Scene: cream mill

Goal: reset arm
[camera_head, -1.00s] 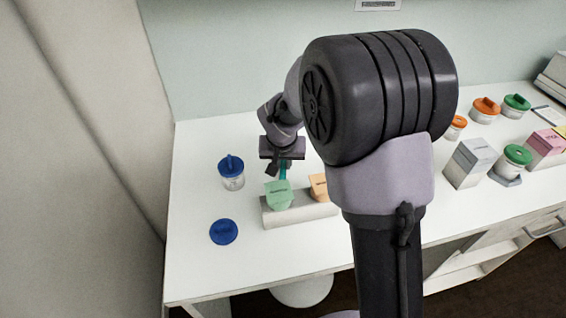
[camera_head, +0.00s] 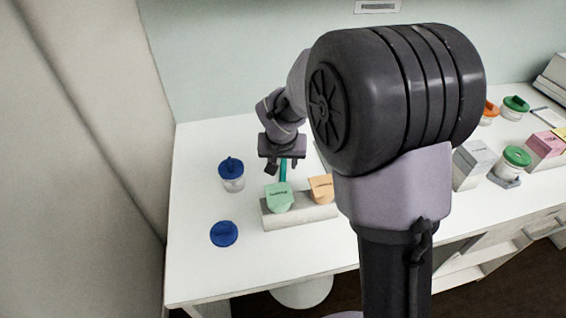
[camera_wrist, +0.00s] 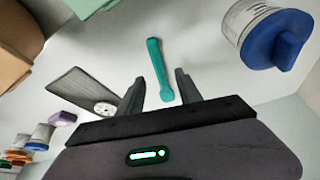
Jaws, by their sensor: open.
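My gripper (camera_head: 281,165) is over the left part of the white table, behind the green block. In the wrist view, my gripper (camera_wrist: 160,88) is open, with its two fingers apart. A teal stick-like tool (camera_wrist: 158,68) lies ahead of and between the fingertips, with nothing visibly gripping it. The teal tool (camera_head: 283,170) also shows just below my gripper in the head view. My arm covers much of the middle of the head view.
A jar with a blue lid (camera_head: 231,174) stands left of my gripper. A loose blue lid (camera_head: 224,233) lies nearer the front. A green block (camera_head: 279,196) and an orange block (camera_head: 321,188) sit on a pale holder (camera_head: 300,213). Green-lidded jars (camera_head: 514,163) stand at right.

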